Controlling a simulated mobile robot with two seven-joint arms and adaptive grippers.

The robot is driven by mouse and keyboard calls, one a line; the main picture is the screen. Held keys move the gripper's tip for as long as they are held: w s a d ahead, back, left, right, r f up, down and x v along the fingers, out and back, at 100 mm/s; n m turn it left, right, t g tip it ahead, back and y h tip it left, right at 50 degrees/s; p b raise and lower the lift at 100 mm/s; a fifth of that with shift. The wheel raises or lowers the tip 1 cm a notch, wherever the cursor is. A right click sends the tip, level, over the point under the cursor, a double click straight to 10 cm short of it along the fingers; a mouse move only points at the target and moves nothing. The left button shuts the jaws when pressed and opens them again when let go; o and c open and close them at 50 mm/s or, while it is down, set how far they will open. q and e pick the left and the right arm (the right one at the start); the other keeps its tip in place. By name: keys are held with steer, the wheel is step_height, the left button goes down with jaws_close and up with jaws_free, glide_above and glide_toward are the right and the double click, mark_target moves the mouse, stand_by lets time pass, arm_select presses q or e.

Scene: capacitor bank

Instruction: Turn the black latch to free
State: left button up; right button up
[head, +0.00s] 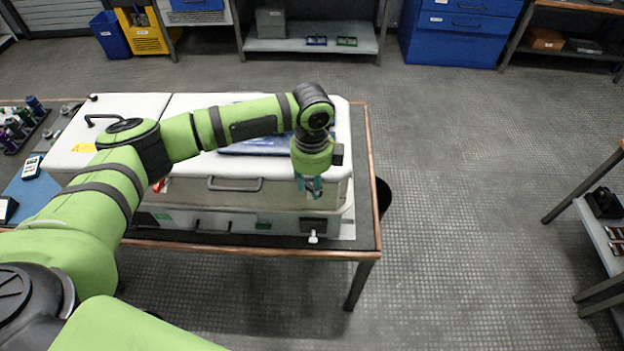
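A long white and grey cabinet (196,222) lies on the table. A small black part (313,223) with a white knob (313,238) under it sits low on its front face, toward the right end. It may be the black latch, but it is too small to tell which way it is turned. My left gripper (310,189) points down in front of the cabinet's right end, above that black part and apart from it. Its teal fingers are small here, and their opening is unclear. I see nothing held in them. My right gripper is out of view.
The table (366,150) has a copper-coloured edge. A grey bar handle (235,184) is on the cabinet front, and a black handle (103,119) is on its top. A blue item (250,147) lies partly behind my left arm. Floor (470,200) to the right is clear.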

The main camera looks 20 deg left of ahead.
arm_select(q)
steer(key=shift+f, duration=0.4)
jaws_close()
steer(key=n, duration=0.5)
steer(key=shift+d+n, duration=0.1)
steer(key=shift+n, duration=0.3)
jaws_free()
